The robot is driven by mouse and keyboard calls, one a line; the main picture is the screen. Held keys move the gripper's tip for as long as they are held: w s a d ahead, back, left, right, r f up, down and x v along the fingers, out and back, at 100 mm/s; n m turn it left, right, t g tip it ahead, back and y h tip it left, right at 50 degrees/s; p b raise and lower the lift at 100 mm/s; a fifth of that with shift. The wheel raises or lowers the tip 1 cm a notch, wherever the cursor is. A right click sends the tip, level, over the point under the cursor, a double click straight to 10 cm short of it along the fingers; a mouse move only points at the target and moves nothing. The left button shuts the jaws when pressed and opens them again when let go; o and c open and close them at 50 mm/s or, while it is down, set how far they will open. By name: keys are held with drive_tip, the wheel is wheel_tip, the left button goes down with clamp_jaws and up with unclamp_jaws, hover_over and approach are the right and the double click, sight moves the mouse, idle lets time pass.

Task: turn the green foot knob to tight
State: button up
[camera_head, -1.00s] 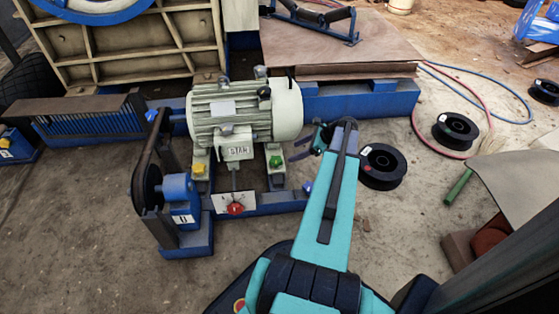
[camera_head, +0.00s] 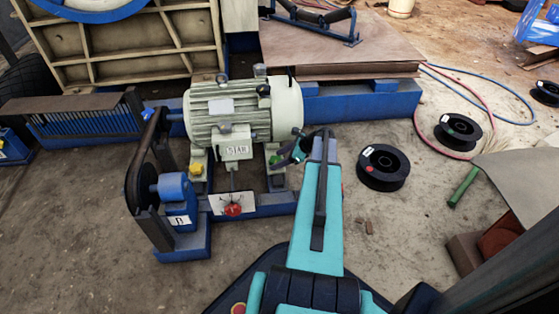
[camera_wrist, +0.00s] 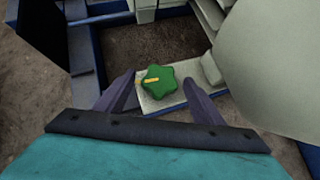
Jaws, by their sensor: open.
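The green foot knob (camera_wrist: 160,83) is a star-shaped knob with a yellow mark on its left side. It sits on a pale motor foot (camera_wrist: 172,102). In the wrist view it lies between the tips of my open gripper (camera_wrist: 160,88), with a gap to each finger. I cannot tell whether the fingers are level with it or above it. The cream motor (camera_head: 240,110) stands on a blue base.
A yellow knob (camera_head: 196,169) is on the left motor foot. A red knob (camera_head: 233,209) sits on a white plate (camera_head: 217,203) in front. A belt guard and pulley (camera_head: 147,165) stand left. Black spools (camera_head: 383,167) lie on open floor to the right.

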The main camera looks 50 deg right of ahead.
drive_tip(key=c, duration=1)
drive_tip(key=shift+r, duration=0.1)
drive_tip(key=shift+c, duration=0.2)
drive_tip(key=shift+a+r+m+h+p, duration=0.15)
drive_tip(key=shift+m+h+p, duration=0.3)
drive_tip(key=shift+p, duration=0.7)
drive_tip(key=m+h+p, duration=0.1)
drive_tip(key=p, duration=0.1)
drive_tip(key=m+p, duration=0.1)
drive_tip(key=shift+a+m+t+h+p, duration=0.25)
drive_tip(key=shift+t+h+p, duration=0.1)
drive_tip(key=shift+t, duration=0.05)
drive_tip(key=shift+m+h+p, duration=0.5)
drive_tip(key=shift+m+p, duration=0.1)
drive_tip(key=shift+p, duration=0.1)
drive_tip(key=shift+f, duration=0.2)
